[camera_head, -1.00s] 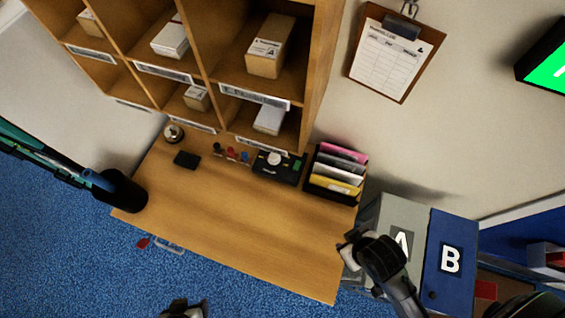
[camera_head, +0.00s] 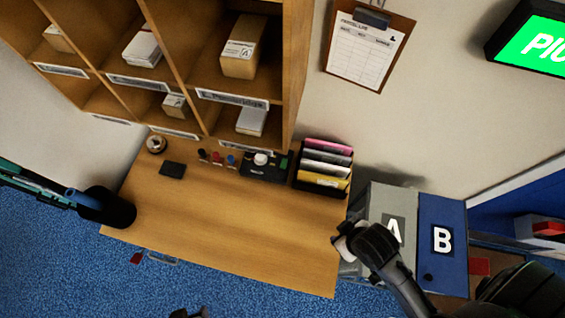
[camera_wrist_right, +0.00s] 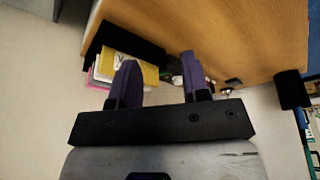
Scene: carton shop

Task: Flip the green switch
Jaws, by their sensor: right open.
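A black box (camera_head: 257,173) with a white round knob sits at the back of the wooden desk, below the shelves. A small green patch (camera_head: 284,163) shows at its right end; it is too small to tell whether it is the green switch or how it is set. My right gripper (camera_head: 345,238) is above the desk's right edge, well short of the box. In the right wrist view its two purple fingers (camera_wrist_right: 158,78) are apart with nothing between them. A dark part at the bottom edge of the head view may be my left gripper (camera_head: 190,313), mostly cut off.
A black file holder (camera_head: 322,190) stands right of the box. Small coloured items (camera_head: 217,158), a dark pad (camera_head: 172,170) and a bell (camera_head: 156,144) lie to its left. Grey bin A (camera_head: 375,205) and blue bin B (camera_head: 441,215) stand right of the desk. The desk's middle is clear.

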